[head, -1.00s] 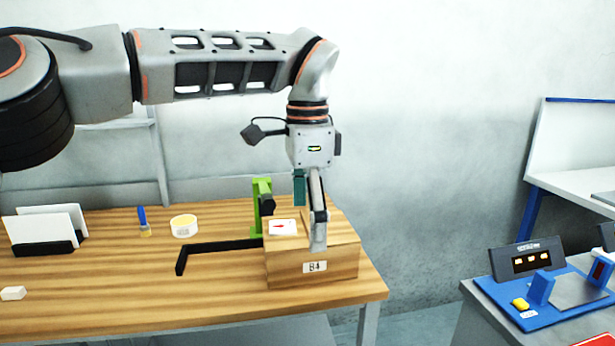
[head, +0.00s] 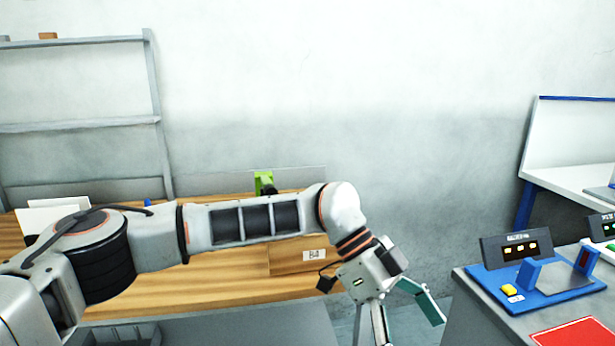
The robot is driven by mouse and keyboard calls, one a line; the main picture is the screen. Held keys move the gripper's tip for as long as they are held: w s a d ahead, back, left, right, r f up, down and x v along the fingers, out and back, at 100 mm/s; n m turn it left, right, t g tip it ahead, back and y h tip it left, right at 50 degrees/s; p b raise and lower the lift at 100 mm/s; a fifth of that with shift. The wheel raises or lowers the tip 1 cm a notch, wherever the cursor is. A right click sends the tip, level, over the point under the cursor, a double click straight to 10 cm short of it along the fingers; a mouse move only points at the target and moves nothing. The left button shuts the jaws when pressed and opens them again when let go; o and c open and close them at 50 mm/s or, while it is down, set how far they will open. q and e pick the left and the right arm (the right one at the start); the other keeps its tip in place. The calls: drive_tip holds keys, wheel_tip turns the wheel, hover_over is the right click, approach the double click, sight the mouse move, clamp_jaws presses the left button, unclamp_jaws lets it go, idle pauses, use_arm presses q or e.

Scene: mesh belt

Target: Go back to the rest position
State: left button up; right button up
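My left arm comes in from the left and spans the front of the wooden table. My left gripper (head: 408,320) hangs past the table's right end, tilted, with its fingers spread and nothing visible between them. One finger runs down to the bottom edge of the picture, so its tip is hard to see. My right gripper is not in the head view.
The wooden table (head: 225,287) holds a labelled wooden box (head: 285,263), partly behind my arm, and a green upright piece (head: 264,181). A grey counter (head: 482,318) at the right carries a blue device (head: 540,297) and a red mat (head: 572,334). A grey shelf rack (head: 80,126) stands behind left.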

use_arm(q)
drive_tip(key=s+d+r+g+h, duration=0.2)
drive_tip(key=s+d+r+h, duration=0.4)
drive_tip(key=h, duration=0.5)
drive_tip(key=w+a+f+n+t+h, duration=0.2)
drive_tip(key=w+a+n+t+h, duration=0.1)
drive_tip(key=w+n+t, duration=0.4)
drive_tip(key=w+a+f+n+t+h, duration=0.25)
drive_tip(key=w+a+t, duration=0.2)
drive_tip(key=t, duration=0.45)
drive_tip(key=w+a+f+n+t+y, duration=0.2)
drive_tip(key=a+f+n+t+y, duration=0.3)
drive_tip(key=a+f, duration=0.4)
drive_tip(key=w+a+f+n+t+y, duration=0.2)
drive_tip(key=a+f+n+t+y, duration=0.25)
drive_tip(key=a+f+y, duration=0.45)
drive_tip(key=s+a+f+g+y, duration=0.3)
drive_tip(key=s+a+f, duration=0.5)
drive_tip(key=f, duration=0.3)
drive_tip(key=s+a+f+n+g+y, duration=0.1)
drive_tip(key=s+a+f+g+y, duration=0.2)
drive_tip(key=s+a+f, duration=0.6)
wheel_tip(320, 180, down, 3)
drive_tip(key=shift+s+a+f+y, duration=0.2)
drive_tip(key=shift+s+a+y, duration=0.1)
drive_tip(key=shift+a+y, duration=0.25)
